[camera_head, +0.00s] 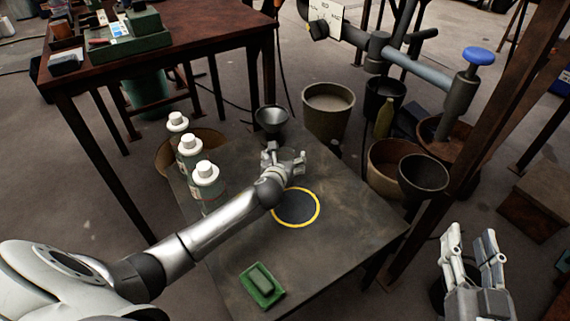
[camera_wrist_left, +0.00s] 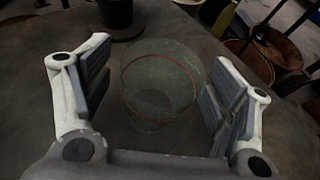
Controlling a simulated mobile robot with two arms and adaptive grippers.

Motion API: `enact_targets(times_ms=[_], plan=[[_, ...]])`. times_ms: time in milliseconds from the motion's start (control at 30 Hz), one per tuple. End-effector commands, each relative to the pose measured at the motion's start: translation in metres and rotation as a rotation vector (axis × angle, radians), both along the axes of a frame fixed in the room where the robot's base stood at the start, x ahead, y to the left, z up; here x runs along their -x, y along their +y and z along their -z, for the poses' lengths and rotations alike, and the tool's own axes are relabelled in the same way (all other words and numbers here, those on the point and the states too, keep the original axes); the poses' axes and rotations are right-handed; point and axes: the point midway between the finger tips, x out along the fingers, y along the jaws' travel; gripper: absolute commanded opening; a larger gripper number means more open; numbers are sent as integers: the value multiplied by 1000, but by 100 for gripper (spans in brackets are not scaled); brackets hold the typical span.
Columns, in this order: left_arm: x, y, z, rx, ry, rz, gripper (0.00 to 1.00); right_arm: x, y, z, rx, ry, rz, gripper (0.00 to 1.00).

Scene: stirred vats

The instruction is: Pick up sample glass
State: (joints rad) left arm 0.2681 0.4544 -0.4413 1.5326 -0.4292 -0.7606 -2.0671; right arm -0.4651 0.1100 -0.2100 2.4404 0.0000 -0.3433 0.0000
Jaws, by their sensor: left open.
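The sample glass (camera_wrist_left: 160,88) is a clear, greenish tumbler with a thin red-orange line around it. In the left wrist view it stands on the dark table top between the two fingers of my left gripper (camera_wrist_left: 153,92). The fingers are spread on either side; a gap shows at the left finger, and the right finger is very close to the glass. In the head view my left gripper (camera_head: 286,157) is low over the table (camera_head: 340,235), and I cannot make out the glass there. My right gripper (camera_head: 472,235) is open and empty, right of the table.
A yellow-ringed dark disc (camera_head: 297,207) lies just in front of the left gripper. Several white-capped bottles (camera_head: 205,180) line the table's left side. A dark funnel-shaped cup (camera_head: 272,120) stands behind. Buckets (camera_head: 327,112) stand beyond the table.

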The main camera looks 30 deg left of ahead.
Motion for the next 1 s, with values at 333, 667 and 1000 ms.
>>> enact_targets(times_ms=[333,667,1000], plan=[[0,0,0,0,0,0,64,0,0,-1,-1,-3,0,40],[0,0,0,0,0,0,22,0,0,-1,-1,-3,0,40],[-1,0,-2,0,-2,1,20,0,0,0,0,4,0,40]])
